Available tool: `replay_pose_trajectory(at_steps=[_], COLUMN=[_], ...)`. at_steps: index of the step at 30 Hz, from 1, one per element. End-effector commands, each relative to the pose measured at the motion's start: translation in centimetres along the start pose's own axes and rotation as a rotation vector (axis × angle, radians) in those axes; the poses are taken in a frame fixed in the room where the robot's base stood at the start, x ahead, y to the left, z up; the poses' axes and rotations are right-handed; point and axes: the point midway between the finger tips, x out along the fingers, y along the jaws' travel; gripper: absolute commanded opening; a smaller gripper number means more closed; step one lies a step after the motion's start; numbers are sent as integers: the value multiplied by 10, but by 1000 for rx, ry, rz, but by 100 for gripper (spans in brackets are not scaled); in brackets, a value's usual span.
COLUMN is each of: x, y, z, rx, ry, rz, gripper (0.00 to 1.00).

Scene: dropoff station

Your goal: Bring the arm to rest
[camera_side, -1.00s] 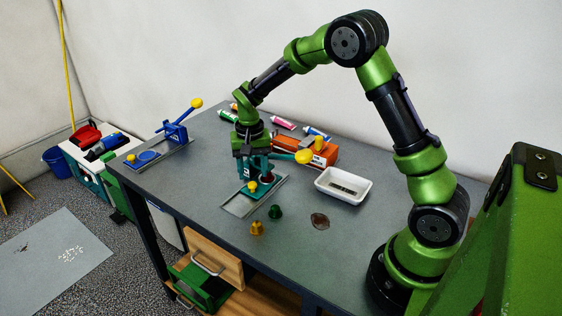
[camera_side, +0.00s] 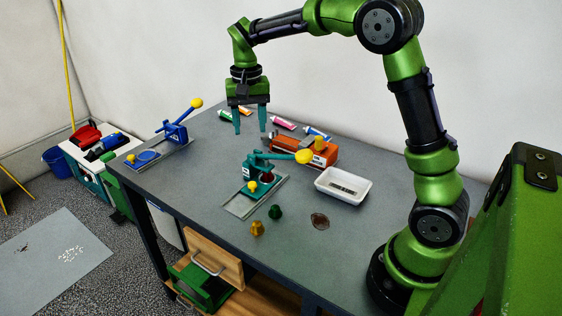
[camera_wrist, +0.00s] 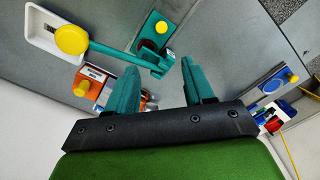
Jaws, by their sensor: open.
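My gripper (camera_side: 250,121) hangs fingers down above the back part of the grey table (camera_side: 205,205). Its two teal fingers are apart with nothing between them. In the wrist view my gripper (camera_wrist: 143,88) also shows open and empty. Below it stands a teal lever press (camera_side: 258,172) with a yellow-knobbed handle sticking out to the right and a yellow knob on its base. The gripper is clear of the press and touches nothing that I can see.
A blue lever device (camera_side: 177,133) stands at the table's left end. An orange machine (camera_side: 314,153), a white tray (camera_side: 343,198) and several tubes (camera_side: 283,123) lie right and behind. A yellow piece (camera_side: 257,229), a green piece (camera_side: 275,212) and a brown disc (camera_side: 320,221) are in front.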

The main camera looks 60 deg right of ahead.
Motion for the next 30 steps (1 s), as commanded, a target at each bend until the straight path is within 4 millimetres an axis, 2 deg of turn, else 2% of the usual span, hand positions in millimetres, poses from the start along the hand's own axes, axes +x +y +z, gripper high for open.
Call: replay_pose_trajectory(at_steps=[5, 8, 14, 18, 24, 30], x=[6, 14, -8, -24, -34, -37], y=[-1, 4, 20, 37, 64, 83], z=[-1, 12, 64, 108, 167, 201], rx=[-36, -88, -212, -291, -376, -410], ry=[12, 11, 81, 158, 288, 384], rz=[-7, -29, -161, -259, -383, -459], gripper=[52, 52, 52, 52, 52, 52])
